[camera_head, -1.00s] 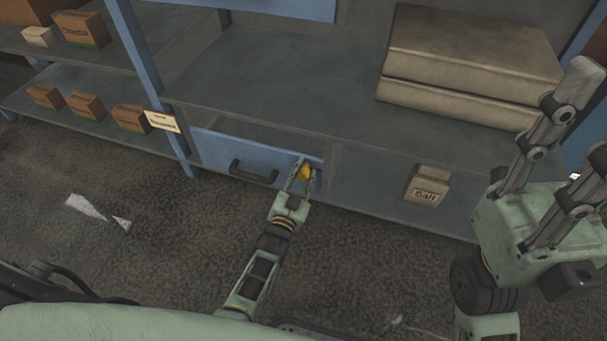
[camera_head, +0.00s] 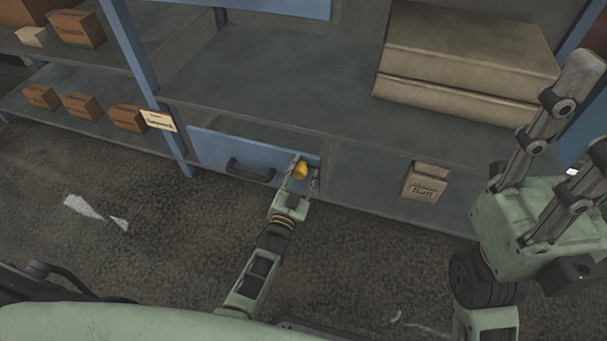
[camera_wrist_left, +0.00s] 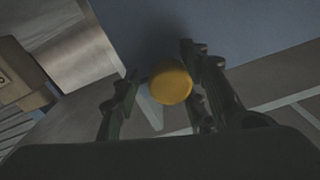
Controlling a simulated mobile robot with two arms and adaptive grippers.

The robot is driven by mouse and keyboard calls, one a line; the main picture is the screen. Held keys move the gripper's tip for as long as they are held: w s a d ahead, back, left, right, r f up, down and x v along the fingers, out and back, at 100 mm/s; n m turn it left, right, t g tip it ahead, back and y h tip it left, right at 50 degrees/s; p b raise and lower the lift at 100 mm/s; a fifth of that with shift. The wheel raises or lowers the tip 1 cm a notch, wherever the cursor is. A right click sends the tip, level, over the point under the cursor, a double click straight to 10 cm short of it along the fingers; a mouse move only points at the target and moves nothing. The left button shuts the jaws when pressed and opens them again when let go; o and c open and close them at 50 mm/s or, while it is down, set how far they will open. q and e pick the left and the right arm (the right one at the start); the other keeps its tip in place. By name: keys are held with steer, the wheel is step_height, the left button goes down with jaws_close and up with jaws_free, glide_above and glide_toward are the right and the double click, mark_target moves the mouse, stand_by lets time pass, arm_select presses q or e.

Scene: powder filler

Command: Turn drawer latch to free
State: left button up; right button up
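The blue drawer (camera_head: 222,150) sits low in the shelf unit, with a dark handle (camera_head: 250,170) on its front. The yellow latch (camera_head: 300,170) is at the drawer's right end. It also shows as a round yellow knob in the left wrist view (camera_wrist_left: 171,83). My left gripper (camera_head: 302,180) is at the latch with its fingers apart, one on each side of the knob. In the wrist view gaps show between the knob and the fingers, so it is not gripped. My right gripper (camera_head: 555,120) is open and empty, raised at the right.
Large flat boxes (camera_head: 465,60) lie on the shelf at upper right. A small box (camera_head: 425,182) stands right of the drawer. Several brown boxes (camera_head: 82,106) stand on the left shelves. The floor (camera_head: 170,240) in front is mostly clear, with pale scraps.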

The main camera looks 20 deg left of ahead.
arm_select(q)
steer(key=shift+s+a+f, duration=0.1)
steer(key=shift+s, duration=0.4)
steer(key=s, duration=1.1)
steer(key=shift+a, duration=0.1)
